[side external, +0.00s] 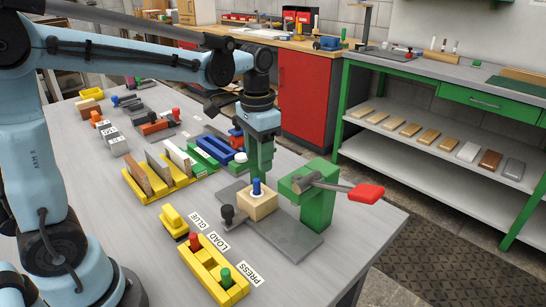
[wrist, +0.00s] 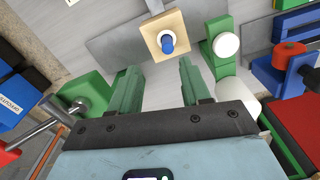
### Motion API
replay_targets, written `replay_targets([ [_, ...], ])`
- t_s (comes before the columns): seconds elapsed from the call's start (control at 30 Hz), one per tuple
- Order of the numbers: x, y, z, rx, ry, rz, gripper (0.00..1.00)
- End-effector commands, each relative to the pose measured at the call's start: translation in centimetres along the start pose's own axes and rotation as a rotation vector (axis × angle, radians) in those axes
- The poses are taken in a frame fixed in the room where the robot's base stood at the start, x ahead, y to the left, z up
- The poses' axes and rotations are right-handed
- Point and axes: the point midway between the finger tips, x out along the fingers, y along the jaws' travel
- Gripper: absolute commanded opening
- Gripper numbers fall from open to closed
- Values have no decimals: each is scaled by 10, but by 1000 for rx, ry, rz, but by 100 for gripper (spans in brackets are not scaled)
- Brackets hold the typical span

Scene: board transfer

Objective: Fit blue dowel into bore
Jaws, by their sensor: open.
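The blue dowel (side external: 257,187) stands upright at the top centre of a light wooden block (side external: 265,207). In the wrist view the dowel (wrist: 167,43) shows inside a white ring on the block (wrist: 180,24). The bore itself is hidden under the dowel, so I cannot tell how deep it sits. My gripper (side external: 260,172), with green fingers, hangs just above and behind the dowel in the side view. In the wrist view my gripper (wrist: 158,68) is open, its fingers apart with nothing between them, and the dowel lies beyond the fingertips.
A grey plate (side external: 285,240) lies under the block. A green press (side external: 317,208) with a red-handled lever (side external: 366,193) stands close on the right. A yellow rack (side external: 212,272) holds a red and a green peg at the front. A white-topped green piece (side external: 238,165) stands behind.

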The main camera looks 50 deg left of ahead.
Motion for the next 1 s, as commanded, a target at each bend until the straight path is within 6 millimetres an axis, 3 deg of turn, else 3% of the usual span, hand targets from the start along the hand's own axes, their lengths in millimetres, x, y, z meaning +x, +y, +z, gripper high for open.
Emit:
replay_targets([
  [0.3,-31,0,0,0,0,0,47],
  [0.77,-34,0,1,-1,4,-1,47],
  [1.0,-33,7,21,-38,118,-24,47],
])
